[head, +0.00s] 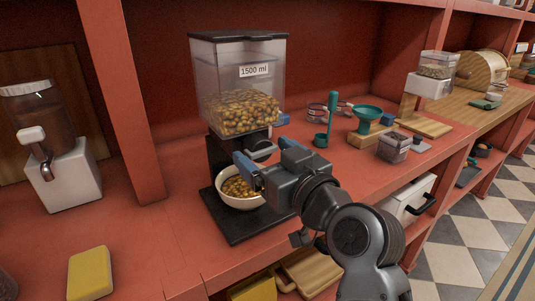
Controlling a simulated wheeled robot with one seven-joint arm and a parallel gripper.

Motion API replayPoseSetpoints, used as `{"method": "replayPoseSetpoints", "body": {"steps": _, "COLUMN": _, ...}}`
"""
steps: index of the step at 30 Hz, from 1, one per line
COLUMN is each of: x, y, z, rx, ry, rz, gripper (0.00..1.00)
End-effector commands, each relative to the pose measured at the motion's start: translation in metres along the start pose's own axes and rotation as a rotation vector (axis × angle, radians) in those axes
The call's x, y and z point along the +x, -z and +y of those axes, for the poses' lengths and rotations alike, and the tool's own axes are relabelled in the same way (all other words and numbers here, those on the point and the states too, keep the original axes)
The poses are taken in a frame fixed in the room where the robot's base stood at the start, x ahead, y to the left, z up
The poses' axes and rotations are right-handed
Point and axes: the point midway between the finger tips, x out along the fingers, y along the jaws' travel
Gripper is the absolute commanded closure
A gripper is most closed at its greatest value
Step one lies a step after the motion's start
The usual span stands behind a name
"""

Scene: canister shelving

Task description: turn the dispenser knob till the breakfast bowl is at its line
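The dispenser (205,80) is a clear bin labelled "1500 ml" with a dark lid, standing on a black stand and base. Golden-brown cereal (240,112) fills roughly its lower half. Its knob (259,149) is a dark round piece below the bin, partly hidden by my gripper. My gripper (263,143) is at the knob, its blue fingers apart on either side; I cannot tell whether they touch it. The cream breakfast bowl (237,202) stands on the base under the outlet, with cereal in it. My gripper covers its right side, and no line shows on it.
A second dispenser (63,178) with dark contents stands left, beyond a red post (128,95). A yellow block (90,273) lies at the front left. A green funnel (368,113), green scoop (321,140) and small clear container (394,147) stand to the right.

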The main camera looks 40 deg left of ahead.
Motion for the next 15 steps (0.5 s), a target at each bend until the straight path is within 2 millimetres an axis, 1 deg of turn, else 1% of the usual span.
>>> {"method": "replayPoseSetpoints", "body": {"steps": 1, "x": -0.0001, "y": -0.0001, "z": 0.0000, "rx": 0.000, "ry": 0.000, "rz": 0.000, "gripper": 0.19}}
{"method": "replayPoseSetpoints", "body": {"steps": 2, "x": -0.0001, "y": 0.0000, "z": 0.0000, "rx": 0.000, "ry": 0.000, "rz": 0.000, "gripper": 0.22}}
{"method": "replayPoseSetpoints", "body": {"steps": 15, "x": -0.0003, "y": -0.0001, "z": 0.0000, "rx": 0.000, "ry": 0.000, "rz": 0.000, "gripper": 0.64}}
